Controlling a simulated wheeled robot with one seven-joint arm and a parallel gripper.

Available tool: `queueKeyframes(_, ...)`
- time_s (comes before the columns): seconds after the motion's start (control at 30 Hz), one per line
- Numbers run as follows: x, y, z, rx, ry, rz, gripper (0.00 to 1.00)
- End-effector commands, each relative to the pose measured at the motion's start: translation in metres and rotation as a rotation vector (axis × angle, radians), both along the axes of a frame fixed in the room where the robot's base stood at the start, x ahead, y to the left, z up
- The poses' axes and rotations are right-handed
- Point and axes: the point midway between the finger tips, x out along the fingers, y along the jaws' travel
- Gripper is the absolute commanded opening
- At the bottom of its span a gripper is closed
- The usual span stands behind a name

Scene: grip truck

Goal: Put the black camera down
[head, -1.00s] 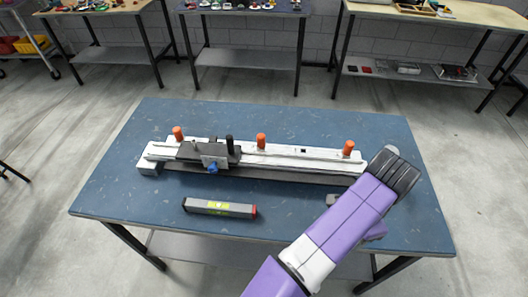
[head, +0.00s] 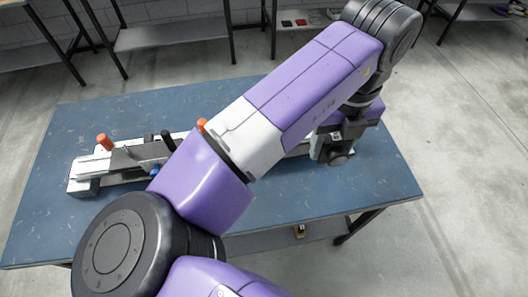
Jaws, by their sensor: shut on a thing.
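The black camera (head: 338,157) is in the head view, a small dark body with a round part, right of the slider rail. My gripper (head: 334,137) points down and is shut on it. The camera shows against the right part of the blue table (head: 270,203); I cannot tell whether it touches the top or hangs just above it. The fingertips are partly hidden by the gripper body and the camera.
A long white and grey slider rail (head: 82,181) with orange knobs (head: 104,141) lies along the table, its middle hidden by my arm. The table's front right is clear. A small object (head: 299,231) is on the lower shelf. More benches stand behind.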

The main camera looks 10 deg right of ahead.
Motion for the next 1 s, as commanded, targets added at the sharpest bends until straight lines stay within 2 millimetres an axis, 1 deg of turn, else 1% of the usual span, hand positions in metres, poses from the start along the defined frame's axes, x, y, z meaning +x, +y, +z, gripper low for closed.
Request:
queueKeyframes(0.13,0.0,0.0,-0.002,0.0,0.001,0.002,0.29)
queueKeyframes(0.23,0.0,0.0,-0.015,0.0,0.002,0.004,0.29)
queueKeyframes(0.27,0.0,0.0,-0.021,-0.001,0.003,0.005,0.29)
queueKeyframes(0.7,-0.001,0.0,-0.126,-0.001,0.004,0.008,0.29)
queueKeyframes(0.83,0.0,0.0,-0.147,0.0,0.002,0.005,0.29)
queueKeyframes(1.0,0.0,0.0,-0.158,0.0,0.0,0.006,0.29)
